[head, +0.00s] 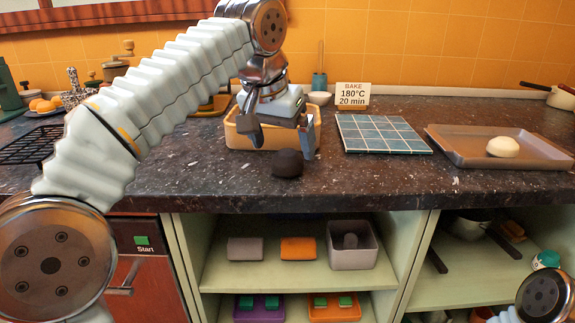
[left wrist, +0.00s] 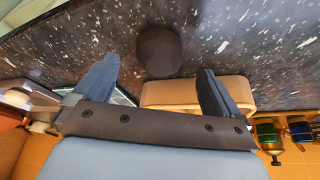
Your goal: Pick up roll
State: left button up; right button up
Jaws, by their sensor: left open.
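A dark, almost black round roll (head: 287,163) rests on the speckled countertop near its front edge. It also shows in the left wrist view (left wrist: 158,52), ahead of the fingertips and between their lines. My left gripper (head: 283,142) is open and empty, just behind and above the dark roll, pointing down, with its fingers apart and not visibly touching it. A pale roll (head: 503,147) lies on the baking tray (head: 452,148) at the right. My right gripper is out of view.
A tan, light-rimmed container (head: 240,138) stands right behind my left gripper. A blue tiled board (head: 384,134) lies to the right, with a bake sign (head: 352,96) behind it. A black rack (head: 32,144) lies at left. Shelves below hold a grey bin (head: 352,258).

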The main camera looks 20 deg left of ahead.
aim_at(286, 153)
pick_arm(q)
jog(key=x, duration=0.4)
jog(key=shift+w+b, duration=0.1)
jog(key=shift+b, duration=0.2)
jog(key=shift+c, duration=0.2)
jog(key=c, duration=1.1)
jog(key=shift+r, duration=0.15)
